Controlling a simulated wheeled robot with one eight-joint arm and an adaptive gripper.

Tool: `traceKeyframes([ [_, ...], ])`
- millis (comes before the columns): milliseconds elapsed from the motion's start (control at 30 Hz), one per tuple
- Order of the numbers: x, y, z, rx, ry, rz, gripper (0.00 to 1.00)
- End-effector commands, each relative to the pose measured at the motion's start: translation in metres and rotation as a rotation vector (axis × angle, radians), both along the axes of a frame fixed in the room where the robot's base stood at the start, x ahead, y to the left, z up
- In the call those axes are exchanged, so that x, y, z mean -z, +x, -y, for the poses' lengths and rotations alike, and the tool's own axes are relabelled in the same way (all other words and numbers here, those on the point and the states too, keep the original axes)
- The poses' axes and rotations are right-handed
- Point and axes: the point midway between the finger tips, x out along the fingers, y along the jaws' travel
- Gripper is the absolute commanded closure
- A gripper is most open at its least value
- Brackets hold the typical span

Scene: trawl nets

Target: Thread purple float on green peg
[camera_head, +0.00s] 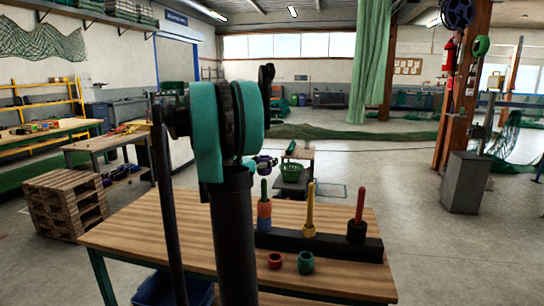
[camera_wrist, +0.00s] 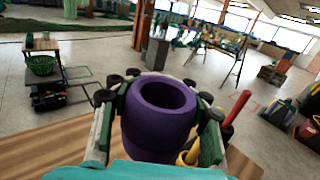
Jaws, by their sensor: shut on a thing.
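My gripper (camera_wrist: 160,108) is shut on the purple float (camera_wrist: 160,120), a hollow ring-like piece whose opening faces up toward the wrist camera. In the head view the purple float (camera_head: 265,162) shows small beyond my arm, above the green peg (camera_head: 264,188) in the picture and apart from it. The true depth between them is hard to tell. The green peg stands at the left of a black bar (camera_head: 340,245), with a bluish piece and an orange piece stacked around its lower part. In the wrist view the green peg is hidden.
A yellow peg (camera_head: 310,205) and a red peg (camera_head: 360,205) with a dark piece at its base stand on the bar. A red float (camera_head: 275,260) and a teal float (camera_head: 306,262) lie on the wooden table (camera_head: 345,280). A green basket (camera_head: 292,172) stands beyond.

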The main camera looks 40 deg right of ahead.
Motion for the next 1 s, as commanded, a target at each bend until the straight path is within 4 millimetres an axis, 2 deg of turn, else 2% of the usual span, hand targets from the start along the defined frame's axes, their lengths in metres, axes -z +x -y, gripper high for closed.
traceKeyframes([
  [1000, 0.061, 0.000, 0.000, 0.000, 0.000, 0.000, 0.91],
])
